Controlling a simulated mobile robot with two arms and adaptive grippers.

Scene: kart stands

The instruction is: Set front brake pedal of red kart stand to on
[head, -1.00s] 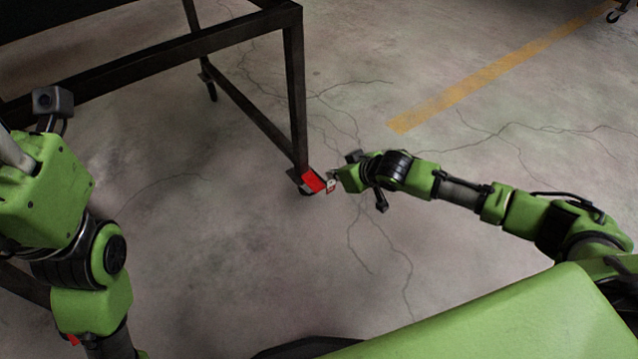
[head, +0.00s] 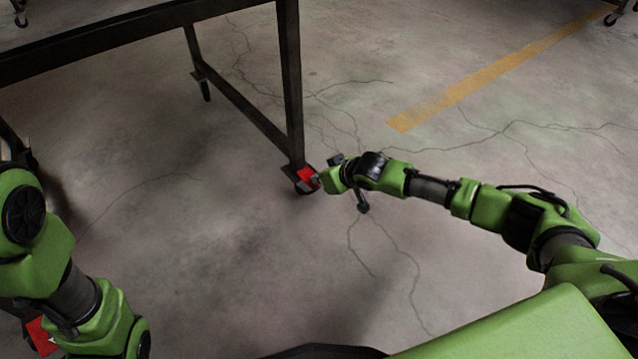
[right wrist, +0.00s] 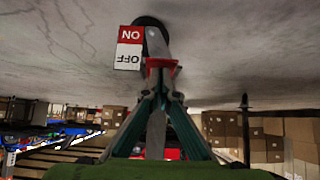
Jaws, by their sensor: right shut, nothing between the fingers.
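The kart stand (head: 290,85) is a dark metal frame, and its near leg ends in a caster (head: 303,188) with a red brake pedal (head: 307,177). My right gripper (head: 318,180) is shut and empty, right beside the pedal. In the right wrist view, the shut fingertips (right wrist: 160,72) are at a red piece by the caster wheel (right wrist: 150,24). A label plate (right wrist: 130,48) beside it reads ON on red and OFF on white, upside down. Whether the fingertips touch the pedal, and how it is set, I cannot tell.
Another red pedal (head: 41,336) shows at the lower left, partly behind my left arm. The concrete floor around the caster is clear. Stacked cardboard boxes (right wrist: 290,140) stand in the distance in the right wrist view.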

